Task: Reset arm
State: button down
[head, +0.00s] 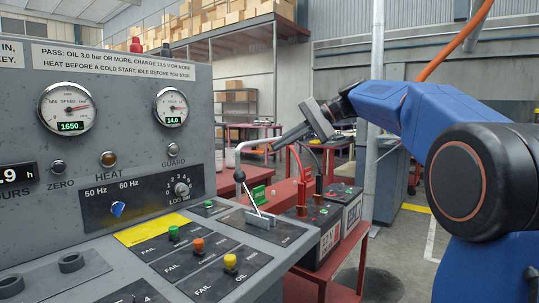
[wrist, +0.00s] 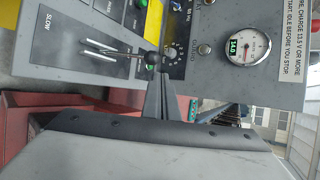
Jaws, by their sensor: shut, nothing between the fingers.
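My gripper (head: 276,147) is in the head view at the end of my blue arm, pointing left and down over the right side of the engine panel. It is shut and empty. In the wrist view its fingers (wrist: 159,78) are together. A throttle lever (head: 249,193) with a dark round knob leans up from a slot plate on the panel. In the wrist view the lever (wrist: 120,54) ends in its knob just beyond the fingertips. In the head view the fingertips are apart from the knob, up and to the right.
The grey panel (head: 150,105) carries gauges, a blue selector knob (head: 117,208), and green, orange and yellow buttons. Batteries (head: 318,232) with red and black terminals stand on a red stand right of the panel, below my gripper. Open floor lies to the right behind my arm.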

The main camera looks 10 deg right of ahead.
jog(key=s+d+f+n+h, duration=0.2)
jog(key=s+f+h, duration=0.1)
jog(key=s+f, duration=0.9)
jog(key=s+d+f+n+t+h, duration=0.1)
jog(key=s+d+f+n+h, duration=0.1)
jog(key=s+f, duration=1.1)
jog(key=s+d+f+n+h, duration=0.3)
jog(key=s+f+h, duration=0.3)
jog(key=s+f, duration=0.6)
jog(key=shift+s+d+f, duration=0.4)
jog(key=shift+f, duration=0.1)
